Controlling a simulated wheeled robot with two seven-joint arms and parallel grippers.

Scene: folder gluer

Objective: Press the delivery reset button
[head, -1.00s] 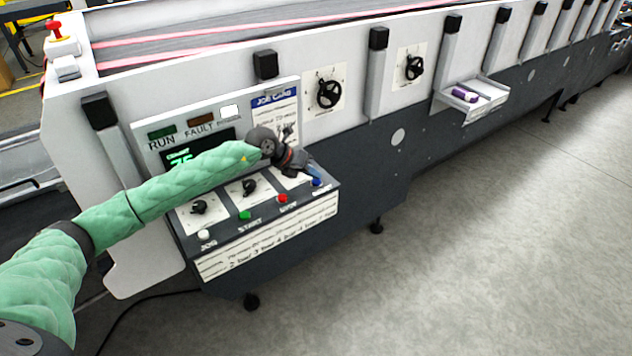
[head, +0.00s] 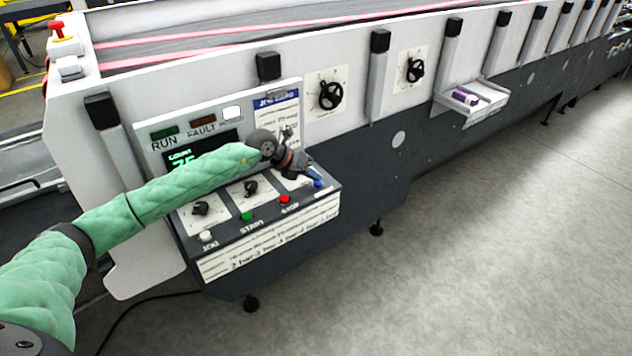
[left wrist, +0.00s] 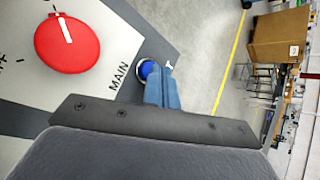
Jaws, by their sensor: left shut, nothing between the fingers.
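A sloped control panel (head: 270,228) on the machine's side carries a row of push buttons along its front edge. The blue button (head: 318,184) is at the right end of the row; I cannot read its label. My left gripper (head: 313,174) is shut and empty, its fingertips just above and behind the blue button. In the left wrist view the blue button (left wrist: 147,69) shows at the fingertips (left wrist: 158,84), which cover part of it. I cannot tell whether they touch. My right gripper is not in view.
The red button (head: 285,199), green button (head: 246,216) and white button (head: 206,236) sit left of the blue one. A red MAIN knob (left wrist: 68,43) is close to the gripper. A small tray (head: 487,97) sticks out farther right. The floor in front is clear.

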